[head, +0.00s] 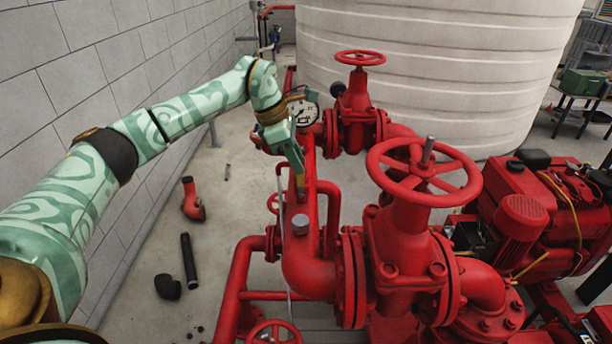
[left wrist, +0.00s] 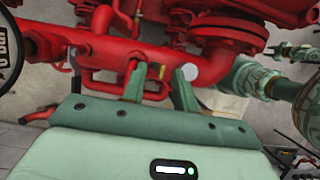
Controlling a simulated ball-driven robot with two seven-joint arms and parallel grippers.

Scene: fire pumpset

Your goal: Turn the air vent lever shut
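My left gripper (head: 300,190) reaches down beside the upright red pipe of the pumpset. In the left wrist view its two green fingers (left wrist: 160,90) stand apart. A small brass-yellow piece (left wrist: 160,71) shows in the gap between them, beyond the tips; it may be part of the air vent. I cannot tell whether a finger touches it. The lever itself is too small or too hidden to make out clearly, so its position cannot be told. Pale green patterned parts (left wrist: 250,78) of mine show at the right of the wrist view; no right gripper can be made out surely there.
A pressure gauge (head: 302,111) sits just behind the left gripper. Red handwheels (head: 424,170) and flanged pipes crowd its right side. A grey cap (head: 300,224) stands close below. The engine (head: 525,215) is at the right. Loose pipe pieces (head: 189,261) lie on the floor.

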